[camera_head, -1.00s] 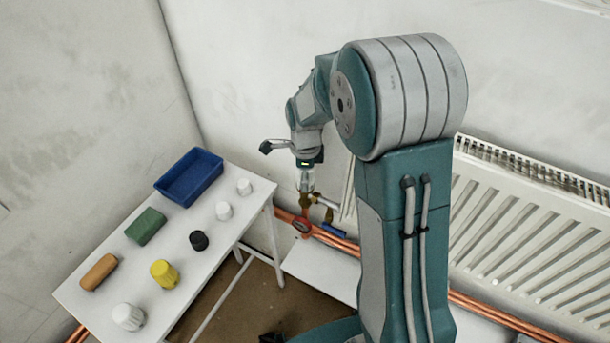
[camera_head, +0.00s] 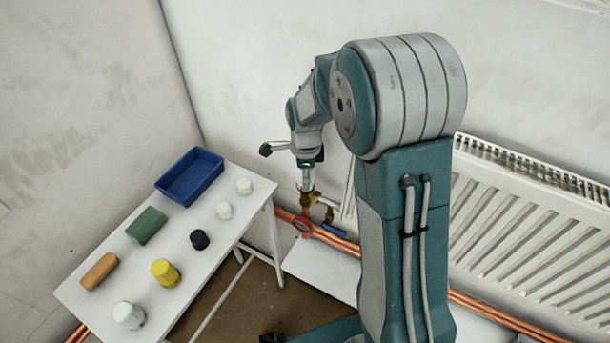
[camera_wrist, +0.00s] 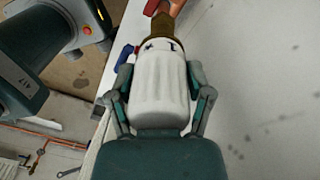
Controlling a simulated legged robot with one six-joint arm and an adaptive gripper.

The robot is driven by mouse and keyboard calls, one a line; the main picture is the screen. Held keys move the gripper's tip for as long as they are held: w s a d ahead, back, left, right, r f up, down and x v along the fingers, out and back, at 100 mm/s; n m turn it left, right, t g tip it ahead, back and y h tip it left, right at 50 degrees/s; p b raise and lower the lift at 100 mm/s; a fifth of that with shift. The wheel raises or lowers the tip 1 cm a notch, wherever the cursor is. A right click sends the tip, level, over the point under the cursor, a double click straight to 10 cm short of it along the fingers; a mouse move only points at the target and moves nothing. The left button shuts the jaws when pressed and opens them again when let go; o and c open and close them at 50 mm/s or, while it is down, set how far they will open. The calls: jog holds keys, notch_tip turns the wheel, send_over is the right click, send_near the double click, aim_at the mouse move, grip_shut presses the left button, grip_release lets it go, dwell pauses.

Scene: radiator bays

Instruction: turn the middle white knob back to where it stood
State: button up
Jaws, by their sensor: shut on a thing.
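A white ribbed knob (camera_wrist: 160,85) fills the middle of the wrist view, with small dark marks near its collar end. It sits on a brass valve body (camera_wrist: 163,25); the valve (camera_head: 308,196) also shows in the head view beside the radiator's left end. My gripper (camera_wrist: 161,76) is shut on this knob, one finger against each side. In the head view my gripper (camera_head: 306,178) points down over the valve, and the fingers hide most of the knob. From these views I cannot tell how far the knob is turned.
A white table (camera_head: 215,262) at the left carries a blue tray (camera_head: 190,180), a green block (camera_head: 147,225), an orange block (camera_head: 99,271), and black, yellow and white knobs. Copper pipes (camera_head: 338,242) run along the wall below the radiator (camera_head: 520,235). A blue-handled valve (camera_head: 333,229) is close by.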

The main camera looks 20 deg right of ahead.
jog(key=n, duration=1.8)
jog(key=shift+n, duration=0.4)
jog(key=n, duration=0.6)
jog(key=shift+t, duration=0.3)
jog(key=shift+n, duration=0.3)
jog(key=o, duration=1.1)
jog(key=shift+w, duration=0.1)
jog(key=shift+o, duration=0.2)
jog(key=shift+a, duration=0.1)
jog(key=r, duration=1.1)
jog(key=shift+a+r, duration=0.2)
jog(key=shift+r, duration=0.2)
